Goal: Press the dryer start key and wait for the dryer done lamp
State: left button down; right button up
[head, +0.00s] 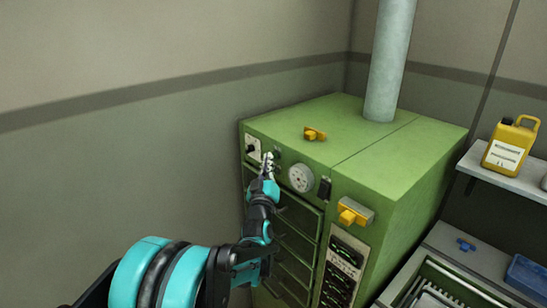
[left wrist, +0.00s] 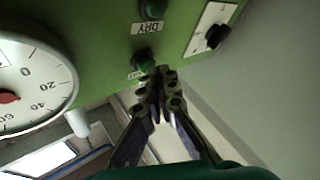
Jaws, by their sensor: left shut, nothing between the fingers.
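The green dryer cabinet (head: 390,165) stands in the corner. In the left wrist view a round green button (left wrist: 143,58) sits on its face beside a label too blurred to read. A dark green dome (left wrist: 152,9) sits above it by a label that seems to read DRY; it looks unlit. I cannot tell for certain which is the start key and which the done lamp. My left gripper (head: 267,162) is shut and empty, its fingertips (left wrist: 160,82) close beside the green button; contact is unclear. My right gripper is not in view.
A round dial (head: 301,178) and a black switch (head: 324,188) are right of the gripper; a white plate with a black knob (head: 252,149) is left. A yellow handle (head: 354,212) juts from the front. A yellow jug (head: 511,145) stands on a shelf at right.

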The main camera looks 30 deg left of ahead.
pick_arm(q)
jog(key=shift+s+a, duration=0.25)
jog(key=shift+s, duration=0.3)
jog(key=shift+s+a, duration=0.3)
jog(key=shift+s, duration=0.45)
jog(key=shift+s+a, duration=0.35)
jog(key=shift+s, duration=0.45)
jog(key=shift+s+a, duration=0.3)
jog(key=shift+s, duration=0.45)
jog(key=s+d+f+m+g+h, duration=0.2)
jog(key=d+f+m+g+h, duration=0.15)
jog(key=d, duration=0.45)
jog(key=s+d+f+m+g+h, duration=0.1)
jog(key=s+d+f+m+g, duration=0.1)
jog(key=s, duration=0.6)
jog(key=s+d+f+m+g+h+b, duration=0.1)
jog(key=s+d+f+m+g, duration=0.1)
jog(key=s+d+f+g, duration=0.2)
jog(key=s+d+f+m+g+h, duration=0.2)
jog(key=s+d+f, duration=0.5)
jog(key=s+f, duration=0.4)
jog(key=shift+s+d+g+b, duration=0.3)
jog(key=shift+s+g, duration=0.45)
dwell(0.8)
